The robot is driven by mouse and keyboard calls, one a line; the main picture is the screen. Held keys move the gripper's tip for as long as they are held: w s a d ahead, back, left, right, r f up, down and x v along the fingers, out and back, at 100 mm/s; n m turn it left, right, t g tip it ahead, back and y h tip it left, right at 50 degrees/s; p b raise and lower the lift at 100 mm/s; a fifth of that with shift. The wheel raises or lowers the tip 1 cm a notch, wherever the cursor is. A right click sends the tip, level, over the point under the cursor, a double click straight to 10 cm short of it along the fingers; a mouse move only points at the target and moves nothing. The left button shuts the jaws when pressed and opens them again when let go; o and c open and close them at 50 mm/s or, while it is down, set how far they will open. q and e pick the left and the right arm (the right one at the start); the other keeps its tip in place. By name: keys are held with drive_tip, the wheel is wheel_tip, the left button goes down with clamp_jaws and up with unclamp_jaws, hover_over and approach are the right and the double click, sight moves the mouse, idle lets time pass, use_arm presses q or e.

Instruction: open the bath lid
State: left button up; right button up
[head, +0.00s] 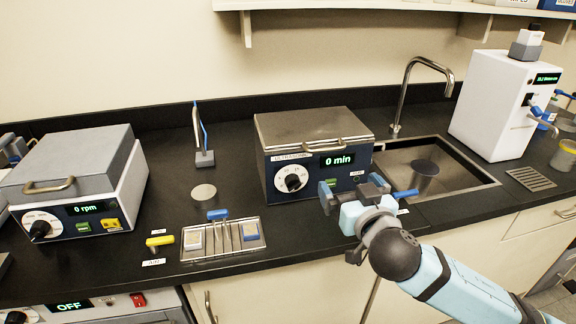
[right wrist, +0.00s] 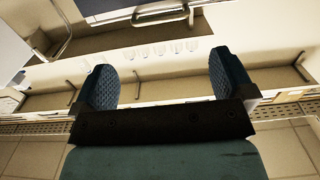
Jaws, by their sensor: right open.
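The bath (head: 320,165) is a dark blue box on the black counter, with a dial and a green display reading 0 min. Its metal lid (head: 312,124) lies flat and closed on top, with a bar handle (head: 337,144) along the front edge. My right gripper (head: 352,188) is open and empty in front of the bath's right front, below the handle and apart from it in the picture. The two blue fingers also show spread in the right wrist view (right wrist: 162,80), with nothing between them. My left gripper is not in view.
A sink (head: 465,190) with a tall faucet (head: 408,90) is right of the bath. A tray of tools (head: 222,253) lies at the front left. A lidded 0 rpm machine (head: 75,180) stands further left. A shelf (head: 330,5) hangs above.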

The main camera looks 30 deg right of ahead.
sight(329, 150)
drive_tip(key=x, duration=0.4)
drive_tip(key=p+x, duration=0.1)
drive_tip(key=x, duration=0.3)
drive_tip(key=r+x, duration=0.1)
drive_tip(key=x, duration=0.3)
drive_tip(key=shift+w+d, duration=0.25)
drive_tip(key=shift+w, duration=0.05)
drive_tip(key=shift+w+d+f, duration=0.1)
drive_tip(key=shift+w, duration=0.4)
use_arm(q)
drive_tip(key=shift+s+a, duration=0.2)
